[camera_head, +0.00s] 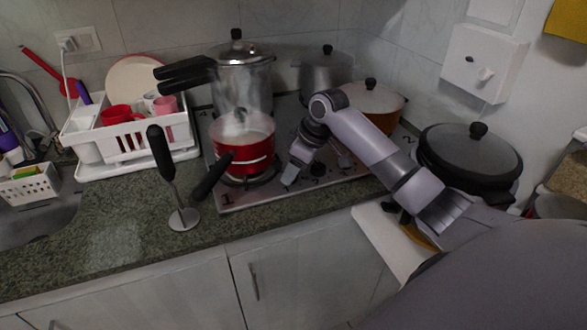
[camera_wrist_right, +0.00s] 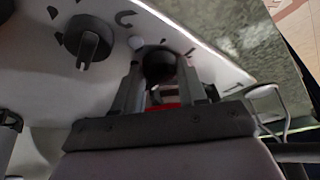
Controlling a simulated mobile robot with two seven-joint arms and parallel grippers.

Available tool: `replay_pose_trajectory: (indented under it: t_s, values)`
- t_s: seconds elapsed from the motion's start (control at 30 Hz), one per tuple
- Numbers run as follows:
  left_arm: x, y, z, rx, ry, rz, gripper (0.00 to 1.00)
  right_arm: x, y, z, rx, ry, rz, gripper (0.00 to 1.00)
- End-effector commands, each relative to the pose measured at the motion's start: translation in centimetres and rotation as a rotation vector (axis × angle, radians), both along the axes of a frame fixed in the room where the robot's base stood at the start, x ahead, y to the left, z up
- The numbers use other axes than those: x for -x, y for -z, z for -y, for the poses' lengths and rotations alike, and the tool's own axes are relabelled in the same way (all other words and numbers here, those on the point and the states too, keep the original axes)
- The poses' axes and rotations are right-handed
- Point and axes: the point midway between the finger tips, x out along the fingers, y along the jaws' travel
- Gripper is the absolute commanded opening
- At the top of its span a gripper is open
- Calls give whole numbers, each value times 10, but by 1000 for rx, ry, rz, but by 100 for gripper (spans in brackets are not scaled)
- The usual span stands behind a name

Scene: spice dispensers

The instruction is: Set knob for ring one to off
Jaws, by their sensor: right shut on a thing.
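The stove (camera_head: 238,198) has a light top with a "1" printed at its front left corner. A steaming red pot (camera_head: 243,156) sits on the ring near that mark. My right gripper (camera_head: 290,180) is at the stove's front, just right of the red pot. In the wrist view its fingers stand on either side of a dark round knob (camera_wrist_right: 158,62) and are shut on it. A second black knob (camera_wrist_right: 87,45) is to the left there, clear of the fingers. The gripped knob's pointer and number cannot be read. My left gripper is not in view.
A pressure cooker (camera_head: 243,78) and an orange pot (camera_head: 376,100) stand on the stove. The red pot's dark handle (camera_head: 212,178) sticks out over the counter. A black lidded pan (camera_head: 468,160) is at the right.

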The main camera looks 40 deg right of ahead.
Motion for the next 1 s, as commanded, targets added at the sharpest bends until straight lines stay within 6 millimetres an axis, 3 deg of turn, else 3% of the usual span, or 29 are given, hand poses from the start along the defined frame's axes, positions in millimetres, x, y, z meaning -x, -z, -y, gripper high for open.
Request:
replay_pose_trajectory:
  t_s: [0.23, 0.27, 0.3, 0.33, 0.67, 1.0]
  values:
    - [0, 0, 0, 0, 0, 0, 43, -1, -2, 1, 3, -1, 6, 11]
    - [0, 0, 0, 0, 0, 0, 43, -1, -2, 1, 2, -1, 7, 51]
    - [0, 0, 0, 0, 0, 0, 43, -1, -2, 1, 2, 0, 6, 64]
    - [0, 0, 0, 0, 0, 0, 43, -1, -2, 1, 2, 0, 6, 66]
    - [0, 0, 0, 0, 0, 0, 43, 0, -4, 1, 1, 0, 3, 66]
    - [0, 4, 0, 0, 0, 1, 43, 16, -51, 12, 3, 1, 8, 66]
